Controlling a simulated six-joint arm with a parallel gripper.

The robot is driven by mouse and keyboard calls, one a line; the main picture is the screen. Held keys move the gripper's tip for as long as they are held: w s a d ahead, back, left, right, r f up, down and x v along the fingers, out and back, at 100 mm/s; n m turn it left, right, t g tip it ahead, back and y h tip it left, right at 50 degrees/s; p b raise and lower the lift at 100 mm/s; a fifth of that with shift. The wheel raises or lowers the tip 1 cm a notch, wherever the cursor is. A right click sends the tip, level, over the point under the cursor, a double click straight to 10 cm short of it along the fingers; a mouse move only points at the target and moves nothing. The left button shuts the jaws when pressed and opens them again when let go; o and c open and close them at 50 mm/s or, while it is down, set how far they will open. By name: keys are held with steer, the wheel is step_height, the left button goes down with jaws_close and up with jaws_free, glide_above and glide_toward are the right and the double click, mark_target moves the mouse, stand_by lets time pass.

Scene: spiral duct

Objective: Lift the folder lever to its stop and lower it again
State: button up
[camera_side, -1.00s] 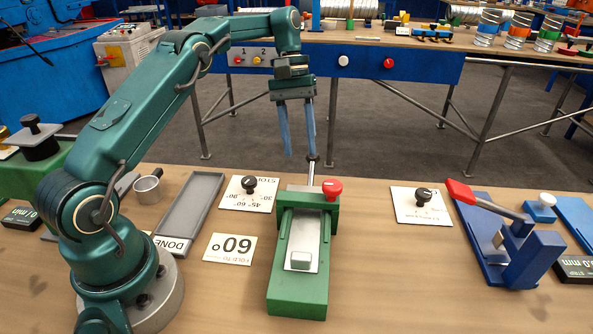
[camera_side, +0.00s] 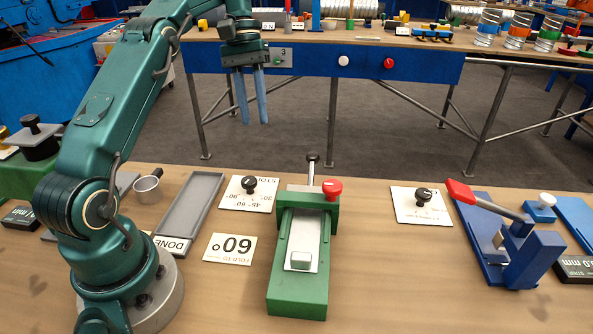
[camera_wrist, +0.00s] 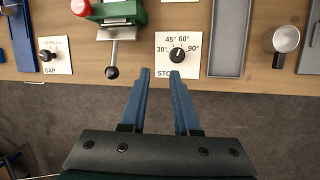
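The green folder (camera_side: 276,262) stands on the bench, with a pale metal strip and a small block on its bed. Its lever (camera_side: 311,174), a metal rod with a dark ball knob (camera_side: 313,156), sticks out at the far end beside a red knob (camera_side: 332,187). In the wrist view the lever's ball (camera_wrist: 112,72) lies left of my fingers. My gripper (camera_side: 254,122) is open and empty. It hangs above and to the left of the lever, clear of it. The fingertips also show apart in the wrist view (camera_wrist: 158,74).
A grey tray (camera_side: 192,205) is further left. Another dial plate (camera_side: 420,207) and a blue device with a red handle (camera_side: 515,250) stand right.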

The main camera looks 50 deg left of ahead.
steer(key=shift+n, duration=0.3)
jaws_close()
steer(key=n+t+y, duration=0.5)
steer(key=n+t, duration=0.1)
steer(key=n, duration=1.2)
glide_toward(311, 167)
steer(key=x, duration=0.7)
